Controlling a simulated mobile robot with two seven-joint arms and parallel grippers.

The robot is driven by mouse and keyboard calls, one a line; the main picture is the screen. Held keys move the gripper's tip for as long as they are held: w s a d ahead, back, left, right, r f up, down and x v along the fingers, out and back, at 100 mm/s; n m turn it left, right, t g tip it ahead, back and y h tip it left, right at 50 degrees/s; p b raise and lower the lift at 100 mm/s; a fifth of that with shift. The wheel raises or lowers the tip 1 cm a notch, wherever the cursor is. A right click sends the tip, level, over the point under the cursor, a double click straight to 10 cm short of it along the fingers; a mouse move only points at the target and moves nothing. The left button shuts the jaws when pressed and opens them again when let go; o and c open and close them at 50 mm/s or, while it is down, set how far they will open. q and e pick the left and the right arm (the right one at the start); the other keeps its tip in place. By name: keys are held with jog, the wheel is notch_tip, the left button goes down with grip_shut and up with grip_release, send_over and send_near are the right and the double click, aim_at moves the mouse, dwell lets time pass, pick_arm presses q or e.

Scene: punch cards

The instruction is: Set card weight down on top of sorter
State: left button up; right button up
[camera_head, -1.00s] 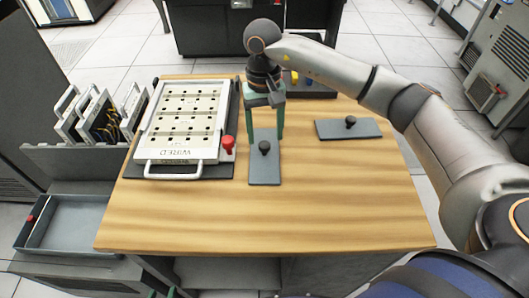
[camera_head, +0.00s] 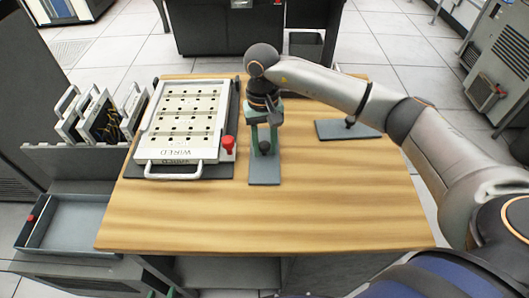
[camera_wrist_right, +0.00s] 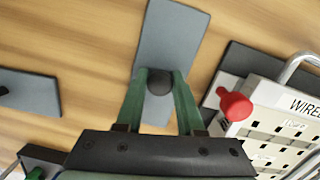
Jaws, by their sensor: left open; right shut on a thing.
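The card weight (camera_head: 265,174), a flat grey plate with a dark round knob, lies on the wooden table near its middle. It also shows in the right wrist view (camera_wrist_right: 172,40). My right gripper (camera_head: 264,148) comes down over it from behind, its green fingers shut on the knob. The wrist view shows the knob between the fingertips (camera_wrist_right: 160,80). A second grey plate with a dark knob (camera_head: 338,129) lies to the right, apart from the gripper. My left gripper (camera_head: 160,294) barely shows at the bottom edge. I cannot tell which machine is the sorter.
A white panel marked WIRED (camera_head: 180,132), with a red knob (camera_head: 228,143), lies left of the held weight. Upright panels (camera_head: 100,118) stand in a rack at the left, above a grey tray (camera_head: 75,222). The table's front (camera_head: 260,220) is clear. Dark cabinets (camera_head: 225,30) stand behind.

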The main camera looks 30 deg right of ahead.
grip_shut()
jog(key=shift+r, duration=0.1)
dwell(0.7)
